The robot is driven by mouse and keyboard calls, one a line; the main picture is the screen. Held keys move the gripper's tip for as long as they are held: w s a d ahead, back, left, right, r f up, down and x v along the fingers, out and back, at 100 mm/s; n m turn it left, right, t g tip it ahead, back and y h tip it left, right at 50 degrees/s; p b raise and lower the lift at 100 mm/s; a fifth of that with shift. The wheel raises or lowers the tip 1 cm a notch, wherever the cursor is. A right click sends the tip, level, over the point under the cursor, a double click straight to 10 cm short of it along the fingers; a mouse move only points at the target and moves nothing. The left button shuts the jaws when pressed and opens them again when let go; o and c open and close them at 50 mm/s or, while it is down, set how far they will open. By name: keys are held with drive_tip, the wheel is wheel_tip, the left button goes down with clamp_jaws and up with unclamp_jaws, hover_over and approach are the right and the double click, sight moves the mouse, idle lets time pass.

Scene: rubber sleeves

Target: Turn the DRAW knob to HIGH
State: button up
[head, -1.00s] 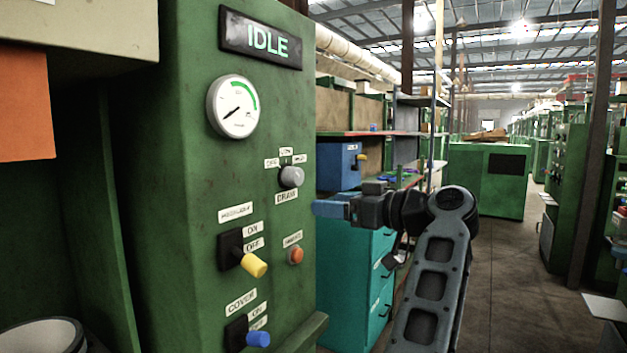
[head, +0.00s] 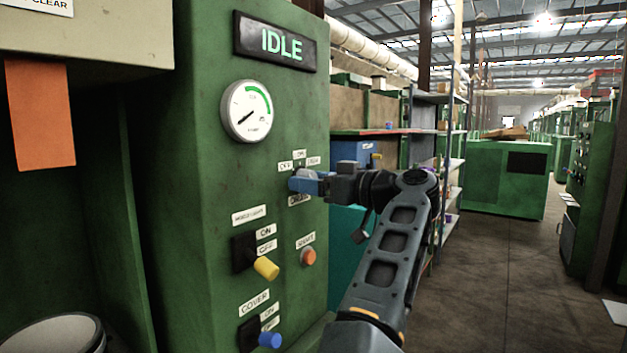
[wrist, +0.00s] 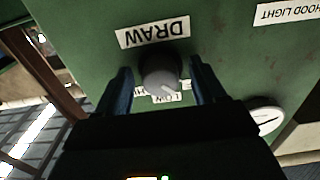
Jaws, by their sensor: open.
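The grey DRAW knob (wrist: 161,72) shows in the wrist view, on the green panel (wrist: 230,60) beside its DRAW label (wrist: 154,31), which appears upside down. In the wrist view my gripper (wrist: 160,84) is open, with one blue finger on each side of the knob and a visible gap to each. I cannot tell how deep the fingers reach along the knob. In the head view my gripper (head: 301,184) is at the knob and covers most of it. The labels above the knob (head: 299,159) are small; the LOW label is partly hidden by the knob in the wrist view.
The display (head: 275,42) reads IDLE, above a round gauge (head: 249,111). Below the knob are a yellow-handled switch (head: 266,268), an orange button (head: 308,257) and a blue-handled switch (head: 269,340). Shelves (head: 440,130) stand behind; open floor (head: 510,270) lies to the right.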

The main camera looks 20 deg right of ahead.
drive_tip(key=shift+c, duration=0.4)
drive_tip(key=c, duration=1)
drive_tip(key=shift+f+b, duration=0.1)
drive_tip(key=shift+b, duration=0.2)
drive_tip(key=shift+r+m+p, duration=0.15)
drive_tip(key=shift+m+p, duration=1.95)
drive_tip(key=shift+m, duration=2.35)
drive_tip(key=shift+r+m+p, duration=0.15)
drive_tip(key=shift+m+p, duration=1.9)
drive_tip(key=shift+m, duration=2.4)
drive_tip(key=shift+o, duration=0.2)
